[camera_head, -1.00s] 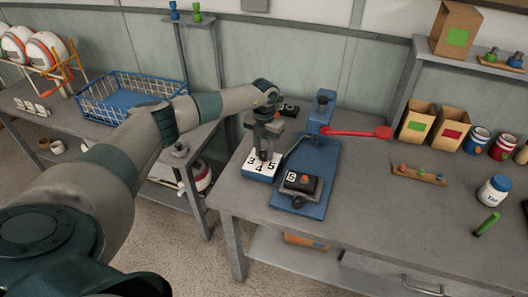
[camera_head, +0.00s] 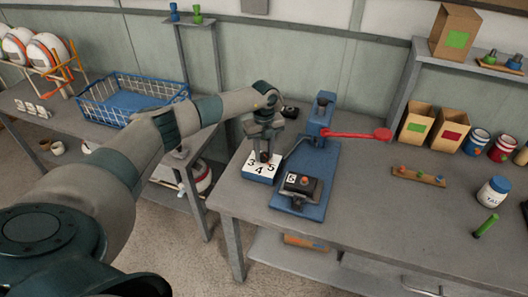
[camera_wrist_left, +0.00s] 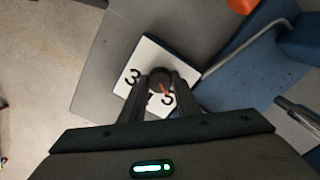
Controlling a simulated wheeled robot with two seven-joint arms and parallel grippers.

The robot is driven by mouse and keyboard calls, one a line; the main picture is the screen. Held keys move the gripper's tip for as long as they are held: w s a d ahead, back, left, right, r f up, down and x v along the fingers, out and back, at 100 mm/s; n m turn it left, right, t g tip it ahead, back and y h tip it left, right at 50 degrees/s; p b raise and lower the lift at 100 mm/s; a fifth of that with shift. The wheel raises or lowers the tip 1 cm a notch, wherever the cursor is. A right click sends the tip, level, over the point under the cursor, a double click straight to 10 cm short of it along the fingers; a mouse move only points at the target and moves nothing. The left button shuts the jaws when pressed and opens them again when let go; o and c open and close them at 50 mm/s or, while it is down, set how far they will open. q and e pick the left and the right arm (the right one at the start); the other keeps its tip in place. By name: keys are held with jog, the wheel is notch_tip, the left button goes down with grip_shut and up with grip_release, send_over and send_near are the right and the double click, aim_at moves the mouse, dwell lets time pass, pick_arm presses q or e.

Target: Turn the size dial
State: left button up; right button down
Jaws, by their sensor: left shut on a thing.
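The size dial is a dark round knob (camera_wrist_left: 160,80) with an orange pointer mark, on a white plate (camera_head: 259,171) marked 3, 4 and 5. The plate sits near the table's left edge, left of the blue press (camera_head: 318,165). My left gripper (camera_head: 264,157) comes down from above and is shut on the knob. In the left wrist view the two fingers (camera_wrist_left: 161,90) stand on either side of the knob, and the pointer is toward the 5. The 4 is mostly hidden there. My right gripper is not in view.
The press has a red lever (camera_head: 355,133) sticking out to the right. A dark block with an S label (camera_head: 300,184) sits on its base. A peg rack (camera_head: 418,175) and a white jar (camera_head: 493,191) stand further right. The table's front middle is clear.

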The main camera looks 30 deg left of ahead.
aim_at(264, 155)
pick_arm(q)
jog(key=shift+a+r+n, duration=0.1)
jog(key=shift+n, duration=0.4)
jog(key=o, duration=1.1)
jog(key=shift+c, duration=0.2)
jog(key=shift+r, duration=0.1)
notch_tip(264, 155, up, 17)
jog(key=b, duration=0.5)
